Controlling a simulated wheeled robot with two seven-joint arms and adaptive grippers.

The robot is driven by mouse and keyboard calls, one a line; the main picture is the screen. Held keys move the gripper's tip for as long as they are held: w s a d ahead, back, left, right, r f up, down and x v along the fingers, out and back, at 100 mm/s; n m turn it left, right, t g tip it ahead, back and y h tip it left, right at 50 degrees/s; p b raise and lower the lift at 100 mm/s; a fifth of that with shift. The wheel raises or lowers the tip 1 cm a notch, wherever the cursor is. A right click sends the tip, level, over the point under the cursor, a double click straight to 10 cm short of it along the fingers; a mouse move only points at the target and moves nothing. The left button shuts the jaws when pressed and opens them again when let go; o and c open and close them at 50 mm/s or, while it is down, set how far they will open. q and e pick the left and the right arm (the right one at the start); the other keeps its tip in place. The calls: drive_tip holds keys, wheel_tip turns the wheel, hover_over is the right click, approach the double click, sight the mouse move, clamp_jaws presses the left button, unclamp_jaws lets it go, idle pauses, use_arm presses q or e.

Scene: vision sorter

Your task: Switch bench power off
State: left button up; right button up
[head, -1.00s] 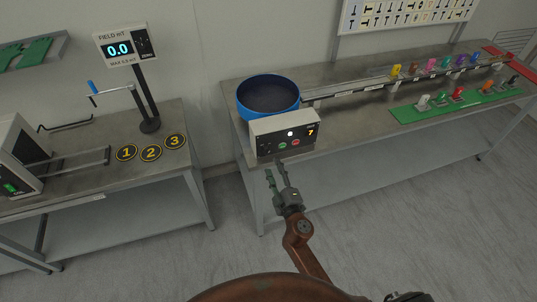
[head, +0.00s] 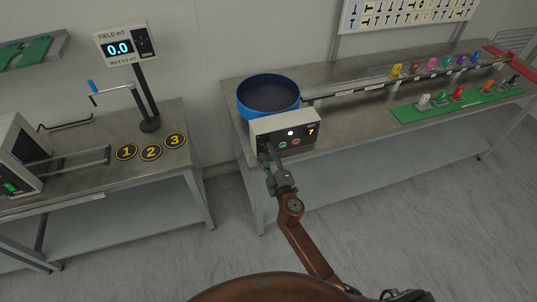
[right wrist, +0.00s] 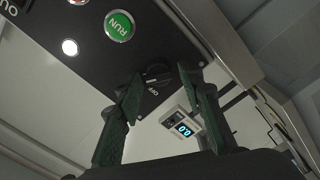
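A control box (head: 284,122) stands at the front left of the right bench. A dark rotary knob (right wrist: 157,73) with an OFF label sits on its black face, near the green RUN button (right wrist: 119,25). Which way the knob points is hard to tell. My right gripper (head: 267,155) is at the box's lower left. In the right wrist view its two fingers (right wrist: 160,92) are apart, one on each side of the knob, with a visible gap and nothing held. In the head view the gripper hides the knob. My left gripper is not in view.
A blue bowl (head: 268,79) stands behind the box, with a rail (head: 350,90) running right. A red button (head: 296,142) and a lit white lamp (head: 290,133) are on the box. The left table holds a field meter (head: 128,45). Floor between tables is clear.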

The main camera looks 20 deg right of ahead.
clamp_jaws()
drive_tip(key=shift+n, duration=0.3)
drive_tip(key=n, duration=0.5)
drive_tip(key=shift+f, duration=0.1)
drive_tip(key=n, duration=0.6)
drive_tip(key=shift+f+p, duration=0.15)
drive_tip(key=shift+p, duration=0.15)
drive_tip(key=shift+n, duration=0.3)
drive_tip(key=shift+o, duration=1.1)
unclamp_jaws()
